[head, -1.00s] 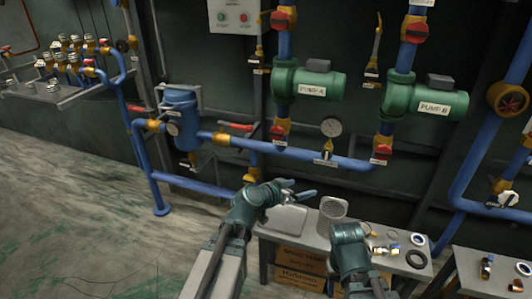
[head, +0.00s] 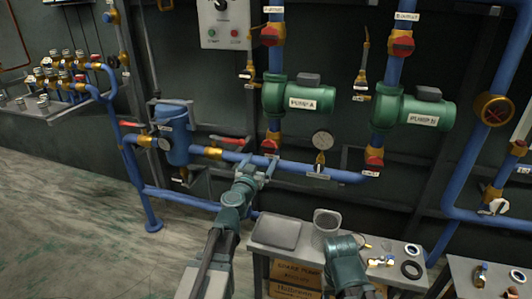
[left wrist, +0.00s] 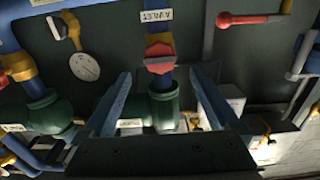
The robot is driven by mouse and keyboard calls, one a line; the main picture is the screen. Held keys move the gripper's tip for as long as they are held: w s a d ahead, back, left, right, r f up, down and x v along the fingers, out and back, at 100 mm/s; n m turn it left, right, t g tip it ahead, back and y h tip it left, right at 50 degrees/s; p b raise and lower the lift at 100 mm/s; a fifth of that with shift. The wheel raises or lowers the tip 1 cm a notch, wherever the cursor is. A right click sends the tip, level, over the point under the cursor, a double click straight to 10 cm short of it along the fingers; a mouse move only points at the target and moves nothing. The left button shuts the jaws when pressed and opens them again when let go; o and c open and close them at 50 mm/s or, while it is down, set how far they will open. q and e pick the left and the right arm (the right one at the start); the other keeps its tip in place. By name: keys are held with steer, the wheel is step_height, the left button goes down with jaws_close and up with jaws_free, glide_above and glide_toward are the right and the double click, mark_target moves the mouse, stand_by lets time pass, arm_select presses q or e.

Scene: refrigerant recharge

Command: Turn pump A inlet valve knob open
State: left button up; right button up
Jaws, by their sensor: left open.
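Pump A (head: 303,97) is a green pump on a blue vertical pipe on the back wall. Its inlet valve's red knob (head: 272,140) is on the pipe just below it. My left gripper (head: 258,165) is open and empty, its fingers reaching up towards the pipe just below that knob. In the left wrist view the red knob (left wrist: 160,62) shows beyond and between my two spread fingers (left wrist: 162,95), apart from both, under an "A INLET" label (left wrist: 156,15).
A pressure gauge (head: 322,140) stands right of the inlet pipe. A red lever handle (head: 227,139) is to its left. Pump B (head: 427,112) is further right.

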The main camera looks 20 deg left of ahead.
mark_target(268, 148)
arm_select(q)
steer(key=w, duration=0.7)
steer(key=shift+w+d, duration=0.1)
steer(key=shift+d, duration=0.05)
steer(key=shift+s, duration=0.2)
steer(key=shift+c, duration=1)
steer(key=c, duration=1.2)
steer(key=n, duration=0.4)
steer(key=shift+c, duration=0.2)
steer(key=shift+n, duration=0.3)
steer(key=shift+s, duration=0.1)
steer(key=n, duration=0.4)
steer(key=shift+n, duration=0.3)
